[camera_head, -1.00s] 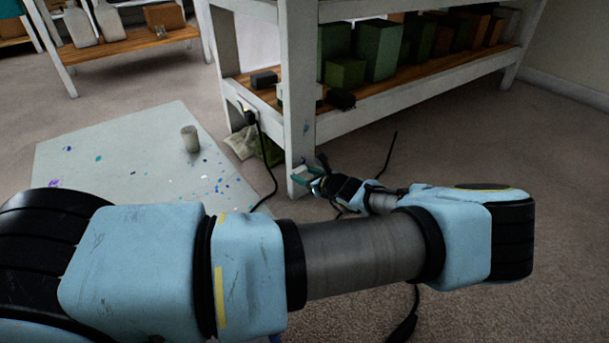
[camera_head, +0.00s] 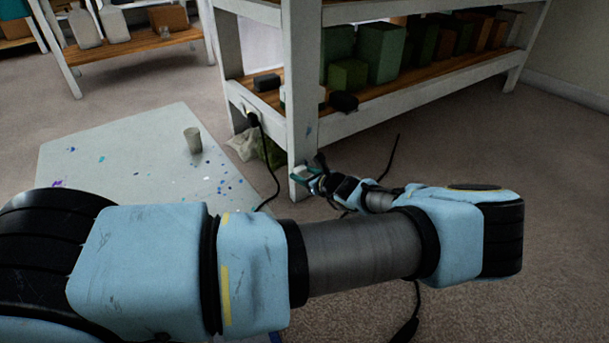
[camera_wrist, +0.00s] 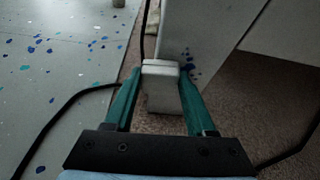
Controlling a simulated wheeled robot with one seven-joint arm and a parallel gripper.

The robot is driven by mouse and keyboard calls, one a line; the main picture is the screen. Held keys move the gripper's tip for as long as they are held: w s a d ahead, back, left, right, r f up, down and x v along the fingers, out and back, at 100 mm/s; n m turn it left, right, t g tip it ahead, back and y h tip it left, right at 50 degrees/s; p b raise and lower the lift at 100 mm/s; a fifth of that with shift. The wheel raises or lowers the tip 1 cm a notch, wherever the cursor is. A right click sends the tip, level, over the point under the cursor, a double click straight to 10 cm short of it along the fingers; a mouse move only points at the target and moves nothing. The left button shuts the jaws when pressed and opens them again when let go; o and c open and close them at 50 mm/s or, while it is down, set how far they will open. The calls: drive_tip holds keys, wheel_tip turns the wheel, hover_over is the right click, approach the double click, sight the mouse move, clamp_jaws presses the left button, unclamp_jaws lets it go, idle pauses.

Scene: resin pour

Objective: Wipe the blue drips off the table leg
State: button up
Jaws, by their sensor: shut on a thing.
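The white table leg (camera_head: 303,135) stands in front of my gripper (camera_head: 306,173). In the wrist view the leg (camera_wrist: 208,28) carries several small blue drips (camera_wrist: 188,62) on its face. My gripper (camera_wrist: 158,80) has teal fingers shut on a pale grey-white pad (camera_wrist: 161,67). The pad is close in front of the leg, just left of the drips; I cannot tell whether it touches. In the head view the pad is too small to make out, and a faint bluish mark (camera_head: 308,130) shows on the leg above my gripper.
A pale sheet with paint spots (camera_head: 110,150) lies on the carpet at left, with a cup (camera_head: 193,140) on it. A black cable (camera_head: 270,165) hangs beside the leg. A crumpled cloth (camera_head: 243,146) lies behind it. The shelf (camera_head: 420,95) holds green boxes.

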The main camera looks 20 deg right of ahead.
sight(310, 165)
drive_tip(key=shift+w, duration=0.1)
drive_tip(key=shift+w+d+b, duration=0.2)
drive_tip(key=shift+w+d, duration=0.05)
drive_tip(key=shift+d, duration=1)
drive_tip(key=shift+w+d+b, duration=0.2)
drive_tip(key=shift+d, duration=1.05)
drive_tip(key=shift+w+d, duration=0.25)
drive_tip(key=shift+d, duration=0.75)
drive_tip(key=shift+s+a+r, duration=0.1)
